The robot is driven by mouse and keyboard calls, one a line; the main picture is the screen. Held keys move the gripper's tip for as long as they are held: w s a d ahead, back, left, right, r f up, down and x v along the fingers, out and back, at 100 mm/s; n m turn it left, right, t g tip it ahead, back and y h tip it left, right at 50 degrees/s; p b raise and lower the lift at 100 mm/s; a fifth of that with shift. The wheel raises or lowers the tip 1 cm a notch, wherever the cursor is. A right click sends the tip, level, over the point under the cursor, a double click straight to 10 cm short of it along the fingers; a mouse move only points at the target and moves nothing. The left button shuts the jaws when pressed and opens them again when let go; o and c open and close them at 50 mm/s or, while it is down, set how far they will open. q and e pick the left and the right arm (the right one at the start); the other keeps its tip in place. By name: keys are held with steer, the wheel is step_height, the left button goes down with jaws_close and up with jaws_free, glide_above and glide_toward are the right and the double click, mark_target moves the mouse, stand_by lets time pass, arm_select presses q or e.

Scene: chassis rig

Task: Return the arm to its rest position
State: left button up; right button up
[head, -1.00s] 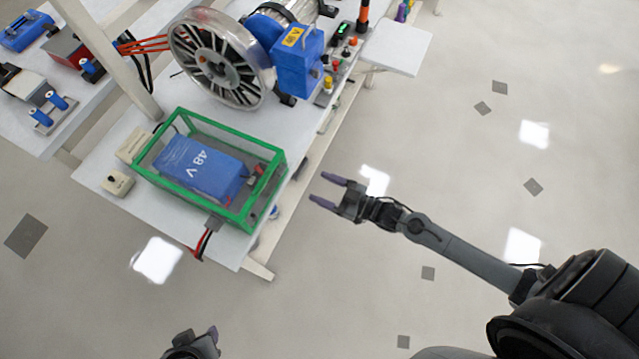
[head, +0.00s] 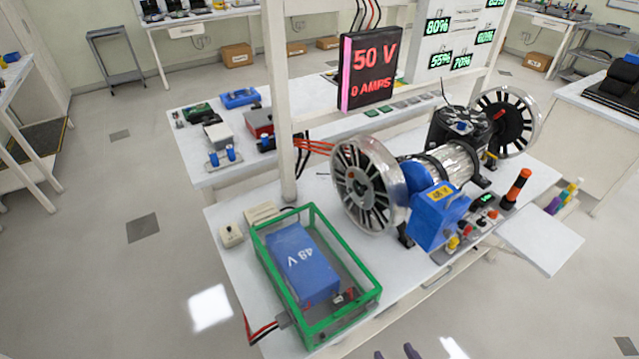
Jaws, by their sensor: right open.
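Only the purple fingertips of my right gripper (head: 395,352) show, at the bottom edge of the head view. They are apart, with nothing seen between them, in front of the bench and right of the green-framed case. The rest of the right arm is out of the picture. My left gripper is not in view.
The white bench (head: 229,215) holds a green-framed case (head: 372,292) with a blue 48 V battery (head: 303,270), and a motor rig with spoked wheels (head: 368,185). A post carries a 50 V display (head: 368,68). Open floor (head: 120,290) lies left.

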steer(key=s+d+g+h, duration=0.45)
steer(key=s+g, duration=0.55)
steer(key=s, duration=0.3)
step_height(320, 180, up, 31)
steer(key=p, duration=3.1)
steer(key=shift+y, duration=0.45)
steer(key=shift+w+f, duration=0.1)
steer(key=shift+f, duration=0.15)
